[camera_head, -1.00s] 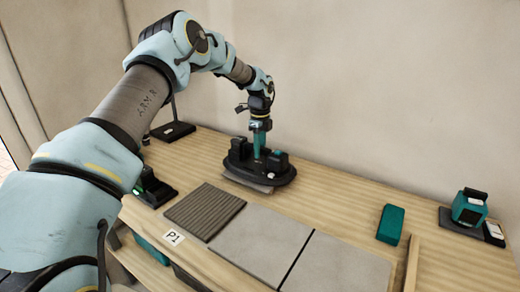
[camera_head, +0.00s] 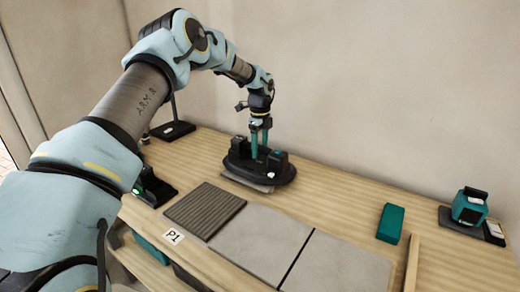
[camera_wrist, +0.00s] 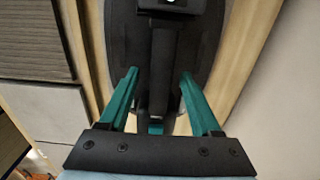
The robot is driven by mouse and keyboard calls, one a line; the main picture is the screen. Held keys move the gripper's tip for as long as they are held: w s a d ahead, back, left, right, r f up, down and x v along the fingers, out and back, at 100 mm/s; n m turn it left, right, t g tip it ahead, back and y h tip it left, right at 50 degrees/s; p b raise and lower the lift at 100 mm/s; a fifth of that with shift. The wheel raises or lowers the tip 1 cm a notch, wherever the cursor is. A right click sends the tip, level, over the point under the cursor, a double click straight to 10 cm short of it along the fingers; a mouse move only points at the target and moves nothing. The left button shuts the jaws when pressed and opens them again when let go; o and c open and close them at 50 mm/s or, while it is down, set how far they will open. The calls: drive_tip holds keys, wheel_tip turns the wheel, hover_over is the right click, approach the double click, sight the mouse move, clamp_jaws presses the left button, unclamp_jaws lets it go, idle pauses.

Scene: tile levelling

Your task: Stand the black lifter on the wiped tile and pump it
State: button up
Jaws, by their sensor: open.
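The black lifter (camera_head: 240,165), an oval black base with a raised bar, stands upright at the back of the bench on a thin light-grey pad (camera_head: 258,187). My gripper (camera_head: 260,155) is directly above it, pointing down. In the wrist view, the teal fingers of my gripper (camera_wrist: 162,88) are apart, one on each side of the lifter's dark bar (camera_wrist: 162,60). I cannot tell whether they touch it. A ribbed grey-brown tile (camera_head: 204,210) and two smooth grey tiles, one in the middle (camera_head: 262,245) and one at right (camera_head: 338,266), lie in front.
A teal-and-black device (camera_head: 468,208) stands at the far right. A black device with a green light (camera_head: 152,188) is at left. A "P1" label (camera_head: 172,237) is on the front edge. Bare wood lies between lifter and teal block.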

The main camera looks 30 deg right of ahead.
wheel_tip(320, 180, up, 10)
drive_tip(key=b, duration=0.2)
drive_tip(key=shift+r, duration=0.25)
idle(0.6)
